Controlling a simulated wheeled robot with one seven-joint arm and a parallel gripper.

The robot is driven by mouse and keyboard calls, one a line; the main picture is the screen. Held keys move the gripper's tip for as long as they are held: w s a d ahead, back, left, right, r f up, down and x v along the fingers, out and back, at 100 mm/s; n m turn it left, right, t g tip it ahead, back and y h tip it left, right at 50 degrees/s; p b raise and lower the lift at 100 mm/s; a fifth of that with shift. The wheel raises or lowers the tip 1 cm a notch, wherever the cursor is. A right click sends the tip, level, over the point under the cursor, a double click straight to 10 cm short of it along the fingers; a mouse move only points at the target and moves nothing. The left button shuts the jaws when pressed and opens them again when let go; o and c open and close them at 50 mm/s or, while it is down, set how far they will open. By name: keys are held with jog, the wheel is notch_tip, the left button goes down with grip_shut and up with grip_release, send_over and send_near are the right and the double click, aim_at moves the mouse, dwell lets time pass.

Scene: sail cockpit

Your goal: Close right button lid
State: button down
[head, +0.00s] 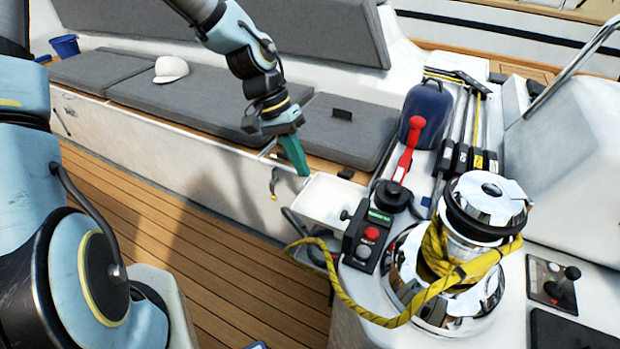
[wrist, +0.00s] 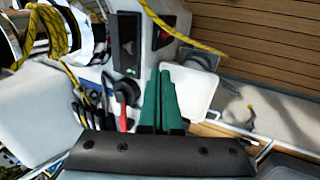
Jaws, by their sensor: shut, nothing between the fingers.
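My gripper (head: 303,170) is shut and empty, its green fingers pointing down above the front edge of the bench. In the wrist view its two fingers (wrist: 161,75) lie together. The control panel (head: 368,238) has a green display, a red button (head: 371,233) and a grey button (head: 364,252) below it. My gripper is to the left of this panel and apart from it. The panel also shows in the wrist view (wrist: 128,45). I cannot make out clearly which part is the right button lid, or whether it is open.
A winch (head: 480,210) wrapped with yellow rope (head: 440,285) stands right of the panel. A red-handled lever (head: 409,150) rises behind the panel. A white tray-like surface (head: 325,197) lies just below my gripper.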

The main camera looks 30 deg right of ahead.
aim_at(361, 217)
jog(key=s+d+f+p, duration=0.2)
jog(key=s+d+f, duration=0.2)
jog(key=s+f, duration=0.2)
jog(key=shift+s+f, duration=0.25)
jog(key=shift+f, duration=0.9)
jog(key=shift+s+d+r+t+y+b, duration=0.25)
jog(key=shift+s+t+y+b, duration=0.1)
jog(key=shift+t+b, duration=0.15)
jog(key=t+b, duration=0.1)
jog(key=s+d+t+y+b, duration=0.1)
jog(key=b, duration=0.1)
jog(key=s+t+y+b, duration=0.1)
jog(key=b, duration=0.1)
jog(key=shift+s+d+r, duration=0.2)
jog(key=shift+d+r, duration=0.1)
jog(key=shift+r, duration=0.05)
jog(key=s+t+b, duration=0.1)
jog(key=d+t+y+b, duration=0.1)
jog(key=s+t+y+b, duration=0.1)
jog(key=shift+s+d+r, duration=0.2)
jog(key=shift+s+d, duration=0.1)
jog(key=shift+s+d+t+b, duration=0.25)
jog(key=shift+s+t+b, duration=0.1)
jog(key=shift+t+b, duration=0.15)
jog(key=shift+s+d+f+y, duration=0.15)
jog(key=shift+s+d, duration=0.1)
jog(key=shift+s, duration=0.15)
jog(key=shift+s+d+f+y, duration=0.1)
jog(key=shift+s+d+f, duration=0.1)
jog(key=shift+s, duration=0.2)
